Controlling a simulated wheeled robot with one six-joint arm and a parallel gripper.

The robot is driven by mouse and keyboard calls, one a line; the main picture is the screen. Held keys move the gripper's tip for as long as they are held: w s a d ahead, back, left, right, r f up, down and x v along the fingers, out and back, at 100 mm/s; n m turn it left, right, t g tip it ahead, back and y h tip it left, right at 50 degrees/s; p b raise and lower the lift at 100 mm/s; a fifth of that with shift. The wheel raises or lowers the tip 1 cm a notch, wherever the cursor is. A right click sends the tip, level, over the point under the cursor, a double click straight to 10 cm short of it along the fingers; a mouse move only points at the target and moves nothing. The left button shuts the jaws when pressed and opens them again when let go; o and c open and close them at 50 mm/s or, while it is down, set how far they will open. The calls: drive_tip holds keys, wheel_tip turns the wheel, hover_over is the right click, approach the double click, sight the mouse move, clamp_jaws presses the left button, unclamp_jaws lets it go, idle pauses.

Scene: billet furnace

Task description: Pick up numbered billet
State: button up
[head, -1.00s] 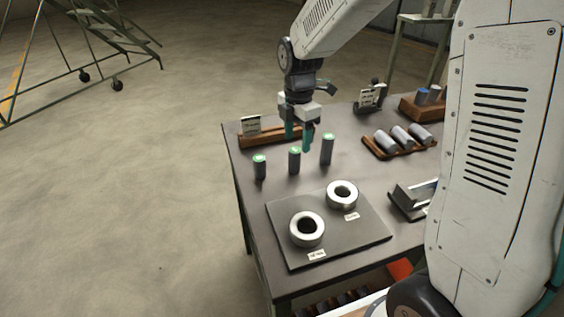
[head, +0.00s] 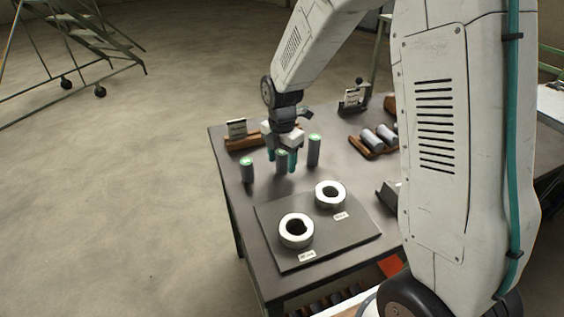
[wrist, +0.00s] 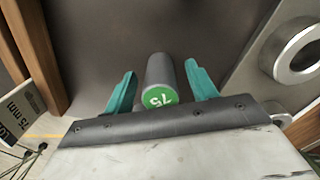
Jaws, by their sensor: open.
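Three upright grey billets with green tops stand in a row on the table: a left one (head: 247,171), a middle one (head: 281,164) and a right one (head: 314,152). My gripper (head: 281,160) is open, pointing down at the middle billet. In the wrist view, a billet (wrist: 160,80) with a green end marked 75 lies between the two teal fingers of my gripper (wrist: 162,88). Gaps show on both sides of it, and nothing is gripped.
A dark plate (head: 290,262) with two metal rings (head: 296,230) (head: 330,194) lies in front on the table. A wooden rack (head: 241,144) with a sign (head: 236,129) stands behind. A wooden tray (head: 365,147) of grey cylinders is at right.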

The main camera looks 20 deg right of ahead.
clamp_jaws()
drive_tip(key=shift+r, duration=0.1)
